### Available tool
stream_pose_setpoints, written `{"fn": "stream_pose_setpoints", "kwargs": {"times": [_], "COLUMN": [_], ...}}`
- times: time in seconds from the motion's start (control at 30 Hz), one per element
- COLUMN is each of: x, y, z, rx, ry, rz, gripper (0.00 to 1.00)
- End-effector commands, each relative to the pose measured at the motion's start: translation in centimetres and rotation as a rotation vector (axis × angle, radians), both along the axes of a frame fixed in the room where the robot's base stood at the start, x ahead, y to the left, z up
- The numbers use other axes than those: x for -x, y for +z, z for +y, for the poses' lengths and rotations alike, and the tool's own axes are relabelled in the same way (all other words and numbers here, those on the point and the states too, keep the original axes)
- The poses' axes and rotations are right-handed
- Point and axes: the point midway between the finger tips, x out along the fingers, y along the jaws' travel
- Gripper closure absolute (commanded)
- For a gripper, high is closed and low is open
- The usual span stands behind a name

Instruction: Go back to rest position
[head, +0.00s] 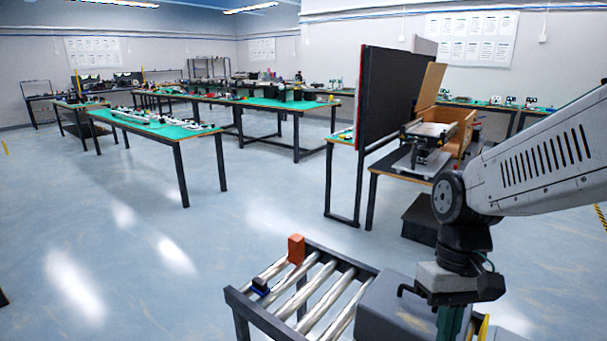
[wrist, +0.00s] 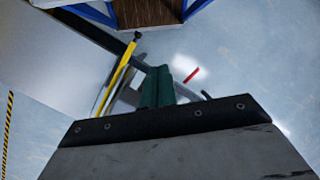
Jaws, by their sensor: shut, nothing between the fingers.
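My gripper (head: 449,324) hangs pointing down at the lower right of the head view, beside a grey box-shaped unit (head: 395,312) at the conveyor's right end. Its green fingers are together with nothing between them. The wrist view also shows the shut green fingers (wrist: 157,88) above the pale floor. My arm reaches in from the right edge of the head view. The bottom of the gripper is cut off by the frame.
A roller conveyor (head: 240,297) carries an orange-red block (head: 296,249) and a small dark blue item (head: 260,287). A wooden box (head: 461,127) stands on a bench behind. Green-topped tables (head: 165,129) fill the back left. A yellow bar (wrist: 117,78) is near the fingers. Floor left is clear.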

Motion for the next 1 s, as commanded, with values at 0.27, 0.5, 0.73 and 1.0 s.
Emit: {"fn": "stream_pose_setpoints", "kwargs": {"times": [0.27,0.5,0.73,1.0], "x": [5.6,8.2,8.6,8.5], "y": [4.7,7.1,8.2,8.2], "z": [-3.2,-4.3,-4.5,-4.6], "rx": [0.084,0.096,0.094,0.094], "ry": [-0.102,-0.130,-0.145,-0.145], "rz": [-0.199,-0.359,-0.414,-0.412], "gripper": [1.00,1.00,1.00,1.00]}}
